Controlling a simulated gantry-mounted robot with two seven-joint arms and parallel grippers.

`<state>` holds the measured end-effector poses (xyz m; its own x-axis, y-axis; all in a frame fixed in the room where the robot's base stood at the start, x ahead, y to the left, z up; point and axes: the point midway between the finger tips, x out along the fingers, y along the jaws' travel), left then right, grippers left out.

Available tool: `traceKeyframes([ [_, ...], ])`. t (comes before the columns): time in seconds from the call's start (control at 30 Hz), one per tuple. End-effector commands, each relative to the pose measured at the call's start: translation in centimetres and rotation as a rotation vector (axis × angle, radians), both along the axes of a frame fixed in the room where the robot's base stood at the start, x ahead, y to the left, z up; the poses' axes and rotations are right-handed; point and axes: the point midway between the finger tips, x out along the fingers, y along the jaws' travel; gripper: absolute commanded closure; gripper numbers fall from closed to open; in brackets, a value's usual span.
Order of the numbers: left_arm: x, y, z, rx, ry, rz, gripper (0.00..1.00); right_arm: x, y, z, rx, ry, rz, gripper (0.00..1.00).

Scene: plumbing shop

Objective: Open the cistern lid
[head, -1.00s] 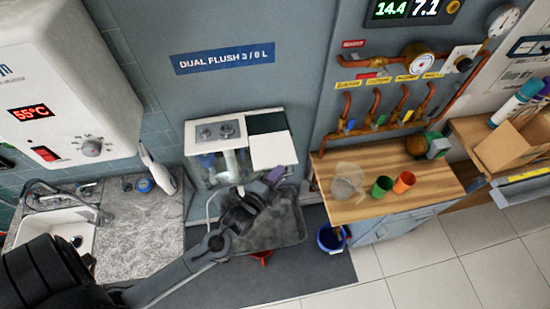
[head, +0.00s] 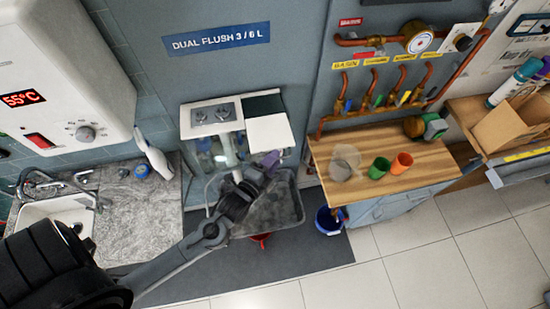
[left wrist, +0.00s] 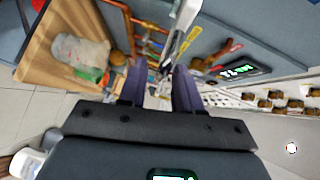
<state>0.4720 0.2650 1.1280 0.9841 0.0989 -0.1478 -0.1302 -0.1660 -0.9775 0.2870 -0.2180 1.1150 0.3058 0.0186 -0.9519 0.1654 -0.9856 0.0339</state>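The cistern (head: 192,130) is an open-fronted white tank with a dual-button plate on its top left, below the blue sign. A white flap (head: 269,131), which looks like the lid, is at its right, in front of a dark green patch (head: 262,105). My left gripper (head: 268,159) has purple fingertips just below the flap's front edge. In the left wrist view the fingers (left wrist: 160,88) stand apart, with a thin white edge (left wrist: 180,40) seen between and beyond them. I cannot tell whether they touch it. My right gripper is not in view.
A wooden bench (head: 325,155) with green (head: 379,167) and orange (head: 402,163) cups stands to the right, under copper pipes. A sink and marble counter (head: 140,225) are left. A blue bucket (head: 328,221) is on the floor.

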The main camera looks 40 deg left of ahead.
Motion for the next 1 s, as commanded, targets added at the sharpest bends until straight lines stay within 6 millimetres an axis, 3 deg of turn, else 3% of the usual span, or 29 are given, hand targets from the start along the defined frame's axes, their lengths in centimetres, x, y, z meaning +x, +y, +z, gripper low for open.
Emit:
traceKeyframes([
  [0.3,-5.4,-0.5,0.5,-0.001,0.005,-0.001,0.67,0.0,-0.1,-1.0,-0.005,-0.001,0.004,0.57],
  [0.5,-8.0,-0.8,0.9,-0.002,0.005,-0.002,0.67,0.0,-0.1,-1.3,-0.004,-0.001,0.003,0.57],
  [0.7,-9.1,-0.9,1.2,-0.001,0.005,0.000,0.67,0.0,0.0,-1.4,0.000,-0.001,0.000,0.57],
  [1.0,-9.2,-0.9,1.3,0.000,0.004,0.000,0.67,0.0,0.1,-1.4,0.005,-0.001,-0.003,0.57],
])
